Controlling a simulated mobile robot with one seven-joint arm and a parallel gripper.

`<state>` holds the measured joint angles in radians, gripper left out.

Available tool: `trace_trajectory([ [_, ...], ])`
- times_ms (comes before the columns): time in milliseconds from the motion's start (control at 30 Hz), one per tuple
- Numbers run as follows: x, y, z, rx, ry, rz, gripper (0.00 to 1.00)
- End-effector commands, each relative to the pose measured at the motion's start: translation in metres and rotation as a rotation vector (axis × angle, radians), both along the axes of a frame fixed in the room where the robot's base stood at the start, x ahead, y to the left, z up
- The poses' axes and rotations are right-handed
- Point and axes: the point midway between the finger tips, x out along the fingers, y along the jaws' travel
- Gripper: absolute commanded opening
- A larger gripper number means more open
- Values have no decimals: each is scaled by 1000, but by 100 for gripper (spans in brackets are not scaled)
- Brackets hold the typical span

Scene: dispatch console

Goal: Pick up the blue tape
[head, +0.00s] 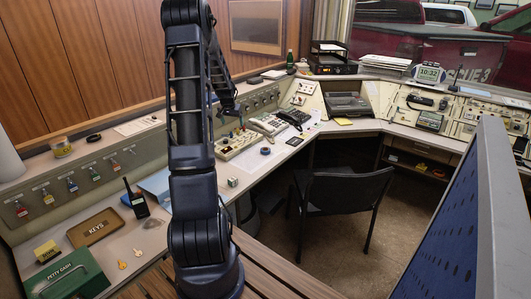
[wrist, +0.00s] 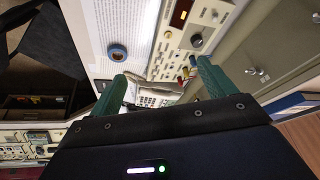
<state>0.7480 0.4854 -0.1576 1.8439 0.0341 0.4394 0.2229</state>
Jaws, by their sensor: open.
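In the head view my gripper (head: 239,117) is small, above the back of the desk near the panel, partly hard to make out. The tape is apart from both fingers.
A beige button panel (head: 236,144), a telephone (head: 267,124) and a dark handset (head: 295,117) stand near the tape. A small metal cup-like item (head: 232,182) is nearer. A black chair (head: 345,200) stands before the desk. A radio (head: 136,200) and keys tray (head: 95,227) are left.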

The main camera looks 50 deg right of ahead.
Motion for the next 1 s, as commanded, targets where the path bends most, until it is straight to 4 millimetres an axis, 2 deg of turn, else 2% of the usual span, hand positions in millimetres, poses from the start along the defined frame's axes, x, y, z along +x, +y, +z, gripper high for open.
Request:
trace_trajectory([
  [33, -9, -21, -19, 0, 7, -31, 83],
  [200, -40, -80, -70, -10, 18, -118, 83],
  [300, -56, -106, -96, -15, 23, -159, 83],
  [400, -69, -124, -113, -19, 26, -187, 83],
  [600, -79, -138, -129, -23, 29, -207, 83],
  [767, -78, -143, -142, -22, 30, -208, 83],
  [1000, -75, -155, -173, -22, 29, -206, 83],
])
